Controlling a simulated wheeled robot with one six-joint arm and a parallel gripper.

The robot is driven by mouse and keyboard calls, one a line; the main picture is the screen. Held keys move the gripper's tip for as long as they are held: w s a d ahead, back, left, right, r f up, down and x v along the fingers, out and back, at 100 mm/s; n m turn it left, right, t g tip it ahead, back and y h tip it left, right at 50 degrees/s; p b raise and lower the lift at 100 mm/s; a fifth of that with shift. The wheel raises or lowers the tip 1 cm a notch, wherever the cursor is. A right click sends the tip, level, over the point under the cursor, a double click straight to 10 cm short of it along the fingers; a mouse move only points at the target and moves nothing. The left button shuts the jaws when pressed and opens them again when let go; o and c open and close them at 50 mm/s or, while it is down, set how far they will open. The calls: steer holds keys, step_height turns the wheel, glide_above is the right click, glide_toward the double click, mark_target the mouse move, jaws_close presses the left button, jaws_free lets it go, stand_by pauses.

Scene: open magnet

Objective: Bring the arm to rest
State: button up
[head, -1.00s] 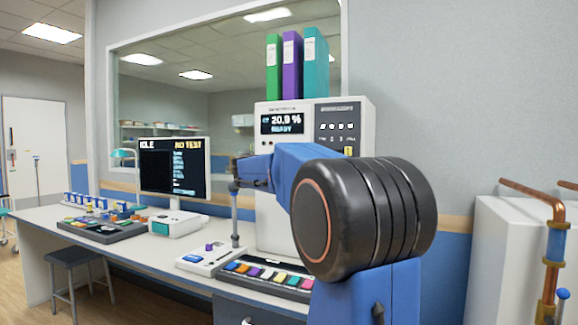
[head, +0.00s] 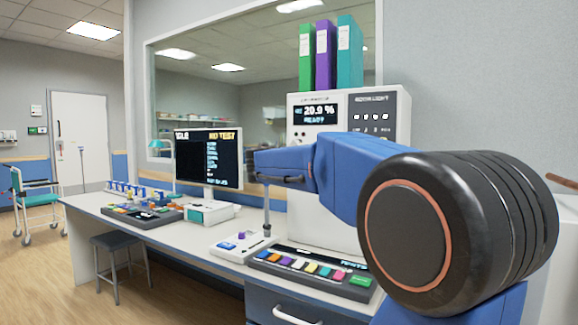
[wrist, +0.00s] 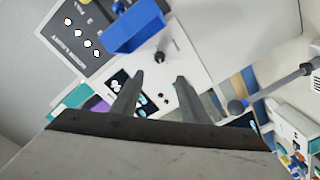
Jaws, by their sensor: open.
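My arm shows in the head view as a blue link and a large black joint at the right, in front of the white cabinet (head: 305,220). Its outer end lies in front of that cabinet, above the desk (head: 85,205).
A keyed panel (head: 310,270), a small white box (head: 240,246) with an upright rod and a monitor (head: 208,160) stand on the desk. Colored binders (head: 325,55) stand on the cabinet. A stool (head: 118,240) is by the desk. Floor at the left is open.

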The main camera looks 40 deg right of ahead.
steer(key=s+a+f+n+g+y, duration=0.1)
steer(key=s+a+f+y, duration=0.4)
steer(key=s+a+f, duration=0.6)
steer(key=s+a+f+n+g+y, duration=0.1)
steer(key=s+a+f+y, duration=0.5)
steer(key=s+a+f, duration=0.5)
steer(key=s+a+f+n+y, duration=0.1)
steer(key=s+a+f+y, duration=0.4)
steer(key=s+a+f, duration=0.6)
step_height(320, 180, down, 8)
steer(key=shift+r+n+g, duration=0.1)
steer(key=shift+n+g, duration=0.3)
steer(key=shift+s, duration=0.1)
